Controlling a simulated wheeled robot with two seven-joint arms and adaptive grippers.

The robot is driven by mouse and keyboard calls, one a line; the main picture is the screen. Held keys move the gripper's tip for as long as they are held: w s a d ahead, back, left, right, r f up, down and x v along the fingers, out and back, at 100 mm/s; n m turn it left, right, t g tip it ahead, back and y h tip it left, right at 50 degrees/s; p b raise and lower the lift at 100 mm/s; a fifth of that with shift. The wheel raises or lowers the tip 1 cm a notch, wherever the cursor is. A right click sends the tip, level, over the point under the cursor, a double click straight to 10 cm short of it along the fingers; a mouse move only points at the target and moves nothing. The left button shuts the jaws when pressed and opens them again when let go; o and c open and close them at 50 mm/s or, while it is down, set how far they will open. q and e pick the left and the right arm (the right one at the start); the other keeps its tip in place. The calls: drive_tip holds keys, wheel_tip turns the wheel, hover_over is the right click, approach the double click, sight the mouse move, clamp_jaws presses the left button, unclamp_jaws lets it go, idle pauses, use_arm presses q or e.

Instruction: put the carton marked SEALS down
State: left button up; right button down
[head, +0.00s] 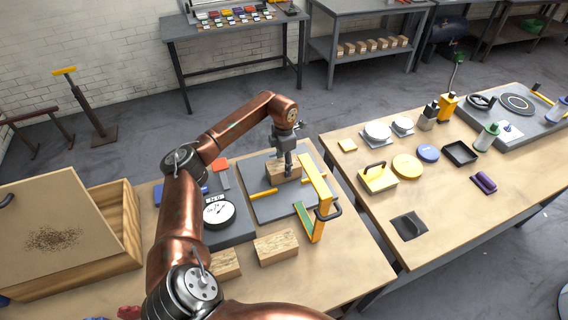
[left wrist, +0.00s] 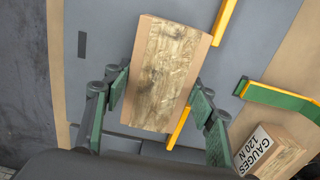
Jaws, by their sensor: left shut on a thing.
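My left gripper (head: 288,164) is shut on a wood-coloured carton (head: 275,171) over the grey plate (head: 262,206) on the left table. In the left wrist view the fingers of the gripper (left wrist: 160,98) flank the carton (left wrist: 165,70) on its two long sides. No lettering shows on the carton's visible faces, so I cannot read its mark. I cannot tell whether its underside touches the plate. My right gripper is out of view.
A yellow frame (head: 318,190) stands right of the held carton. A carton marked GAUGES 120 N (left wrist: 275,150) is at the lower right. Two cartons (head: 276,247) (head: 225,264) lie nearer the front. A dial scale (head: 218,212) is left of the plate.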

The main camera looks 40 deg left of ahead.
use_arm(q)
drive_tip(key=shift+f, duration=0.15)
idle(0.5)
drive_tip(key=o, duration=1.4)
drive_tip(key=shift+o, duration=1.1)
drive_tip(key=shift+f, duration=0.1)
wheel_tip(320, 180, up, 12)
drive_tip(key=shift+c, duration=0.4)
clamp_jaws()
